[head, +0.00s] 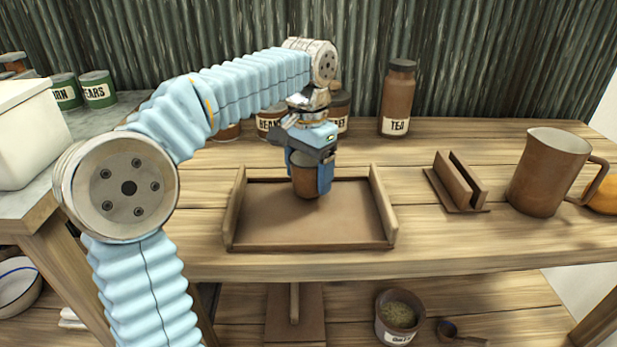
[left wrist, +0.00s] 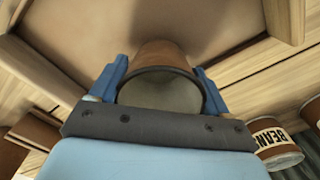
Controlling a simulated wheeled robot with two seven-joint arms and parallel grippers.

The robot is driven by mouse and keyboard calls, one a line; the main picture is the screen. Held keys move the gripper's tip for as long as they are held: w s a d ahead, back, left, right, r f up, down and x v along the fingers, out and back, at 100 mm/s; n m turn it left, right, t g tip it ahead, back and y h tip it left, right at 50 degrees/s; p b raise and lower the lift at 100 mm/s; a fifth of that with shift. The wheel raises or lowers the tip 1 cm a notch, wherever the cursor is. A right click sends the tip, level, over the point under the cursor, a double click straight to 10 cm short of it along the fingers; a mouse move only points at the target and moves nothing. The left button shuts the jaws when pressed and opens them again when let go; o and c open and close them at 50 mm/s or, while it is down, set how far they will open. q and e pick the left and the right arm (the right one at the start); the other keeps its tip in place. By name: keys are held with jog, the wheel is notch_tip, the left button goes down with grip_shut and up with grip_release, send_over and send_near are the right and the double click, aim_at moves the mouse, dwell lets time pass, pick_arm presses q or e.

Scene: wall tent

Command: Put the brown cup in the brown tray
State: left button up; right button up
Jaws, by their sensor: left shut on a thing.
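The brown cup (head: 305,186) is held between the blue fingers of my left gripper (head: 310,178). It is over the brown tray (head: 262,241), a low-walled tray on the wooden table; I cannot tell whether its base touches the tray floor. In the left wrist view the cup (left wrist: 168,52) sits between the two fingers of the left gripper (left wrist: 160,85), its open grey mouth facing the camera. The tray (left wrist: 90,28) shows behind it there. My right gripper is not in view.
A brown mug (head: 545,172) and a slotted brown holder (head: 457,182) stand right of the tray. A tea bottle (head: 397,98) stands at the back, with labelled tins near my arm, including a beans tin (left wrist: 274,140). A lower shelf holds a labelled pot (head: 398,318).

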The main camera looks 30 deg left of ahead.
aim_at(308, 157)
pick_arm(q)
jog(key=shift+f, duration=0.5)
jog(key=shift+f, duration=0.1)
jog(key=o, duration=1.1)
notch_tip(308, 157, up, 12)
jog(key=p, duration=0.3)
